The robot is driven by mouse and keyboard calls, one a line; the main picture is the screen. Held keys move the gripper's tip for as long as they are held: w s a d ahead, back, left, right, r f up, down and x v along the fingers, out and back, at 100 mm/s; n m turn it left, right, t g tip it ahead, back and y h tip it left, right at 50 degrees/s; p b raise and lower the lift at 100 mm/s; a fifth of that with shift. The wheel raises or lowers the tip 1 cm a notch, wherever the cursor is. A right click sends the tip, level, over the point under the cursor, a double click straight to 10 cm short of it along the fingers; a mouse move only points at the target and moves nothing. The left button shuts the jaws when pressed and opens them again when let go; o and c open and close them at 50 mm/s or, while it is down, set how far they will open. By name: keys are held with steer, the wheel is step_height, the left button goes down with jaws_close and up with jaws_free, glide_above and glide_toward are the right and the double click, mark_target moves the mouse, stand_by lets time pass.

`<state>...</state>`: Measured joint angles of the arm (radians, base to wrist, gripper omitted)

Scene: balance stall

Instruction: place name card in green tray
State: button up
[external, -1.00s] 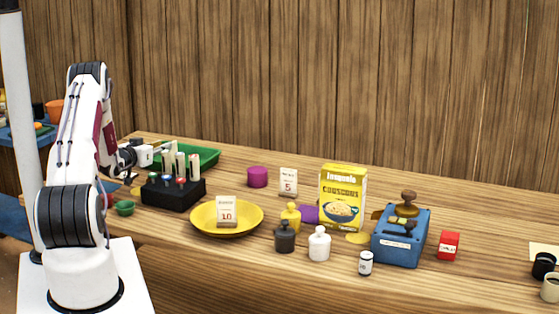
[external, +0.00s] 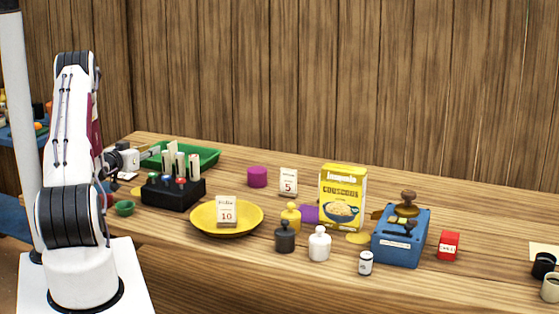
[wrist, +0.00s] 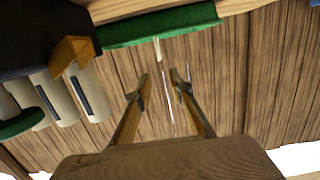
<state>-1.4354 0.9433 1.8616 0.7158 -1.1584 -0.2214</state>
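The green tray (external: 208,158) lies at the back left of the counter, partly hidden behind the black block; its wall also shows at the top of the wrist view (wrist: 190,20). A thin pale upright piece (external: 172,147), likely the name card, shows against the tray. In the wrist view it appears nearly edge-on (wrist: 157,49), overlapping the tray's wall; I cannot tell its exact footing. My gripper (external: 157,151) is left of the tray, behind the black block. Its two fingers (wrist: 161,78) are apart, with nothing visibly held between them.
A black block (external: 173,192) with white cylinders stands in front of the tray. A yellow plate (external: 250,223) bears a "10" card (external: 227,211). A "5" card (external: 288,181) stands by a purple cylinder (external: 257,177). A couscous box (external: 343,195) and blue device (external: 400,240) are farther right.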

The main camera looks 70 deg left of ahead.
stand_by(0.7)
steer(key=w+d+r+m+g+h, duration=0.1)
steer(key=w+d+r+m+h, duration=0.1)
steer(key=w+d+r, duration=1.15)
steer(key=w+d+r+m+g+h, duration=0.1)
steer(key=w+d+r, duration=0.2)
steer(key=d, duration=0.5)
steer(key=w+d+r+m+h, duration=0.1)
steer(key=w+d+r, duration=0.2)
steer(key=d, duration=0.5)
steer(key=s+d+r+m+g+h, duration=0.1)
steer(key=s+d+r+h, duration=0.15)
steer(key=d, duration=0.75)
steer(key=s+d+r+m+g+h, duration=0.1)
steer(key=s+d, duration=0.3)
steer(key=d, duration=0.6)
steer(key=s+d+f+m+g+h, duration=0.1)
steer(key=s+d+h, duration=0.1)
steer(key=s+d, duration=0.6)
steer(key=s+d+f+m+h, duration=0.1)
steer(key=s+d+m+h, duration=0.1)
steer(key=s+d, duration=0.6)
steer(key=shift+d+f+g, duration=0.4)
steer(key=shift+d, duration=0.35)
